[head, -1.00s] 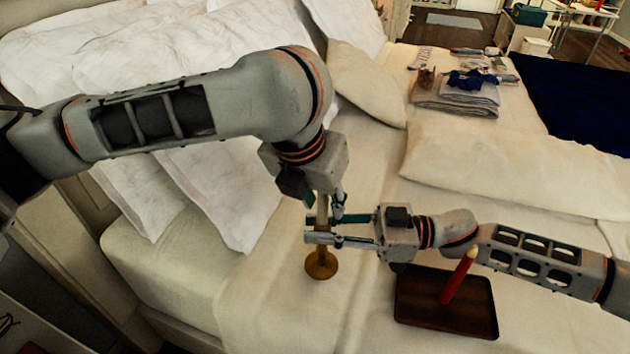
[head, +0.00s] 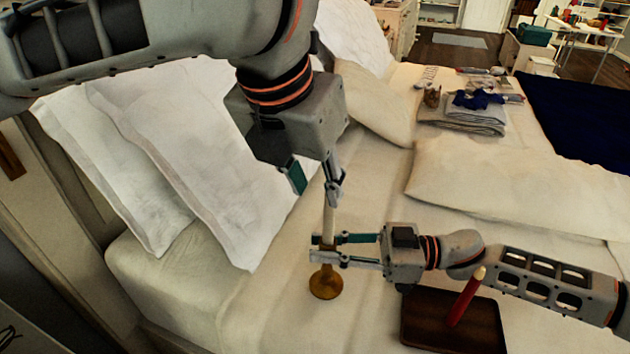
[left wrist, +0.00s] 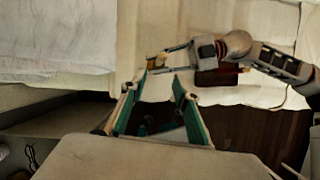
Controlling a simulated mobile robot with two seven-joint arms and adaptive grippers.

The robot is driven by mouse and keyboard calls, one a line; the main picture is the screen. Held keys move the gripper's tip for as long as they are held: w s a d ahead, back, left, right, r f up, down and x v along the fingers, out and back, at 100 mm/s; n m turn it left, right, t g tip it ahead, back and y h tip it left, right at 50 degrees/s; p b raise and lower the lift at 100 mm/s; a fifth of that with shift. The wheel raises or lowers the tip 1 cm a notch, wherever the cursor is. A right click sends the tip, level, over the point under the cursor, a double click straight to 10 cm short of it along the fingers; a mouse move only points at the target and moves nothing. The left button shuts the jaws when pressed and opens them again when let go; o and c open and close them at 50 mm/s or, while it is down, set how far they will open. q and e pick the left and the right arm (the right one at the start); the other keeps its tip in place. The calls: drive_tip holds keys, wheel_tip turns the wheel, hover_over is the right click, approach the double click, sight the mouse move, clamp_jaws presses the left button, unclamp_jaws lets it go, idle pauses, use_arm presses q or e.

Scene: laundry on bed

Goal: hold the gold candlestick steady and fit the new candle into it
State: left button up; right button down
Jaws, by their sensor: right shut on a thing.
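The gold candlestick (head: 325,284) stands upright on the bed, its round base showing in the head view. My right gripper (head: 320,249) is shut around its upper part from the right and hides some of it. A pale candle (head: 329,224) stands upright at the top of the candlestick. The joint between them is partly hidden by the right fingers. My left gripper (head: 317,192) is open just above the candle, its fingers spread and empty. In the left wrist view the open left fingers (left wrist: 155,90) point toward the candlestick (left wrist: 155,62).
A dark wooden tray (head: 422,330) lies right of the candlestick, with a red stick with a pale tip (head: 466,298) rising from it. White pillows (head: 190,150) lie at left, a long cushion (head: 500,178) at right, folded clothes (head: 470,115) behind.

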drive_tip(key=c, duration=1.8)
unclamp_jaws()
drive_tip(key=shift+o, duration=0.2)
drive_tip(key=shift+d, duration=0.1)
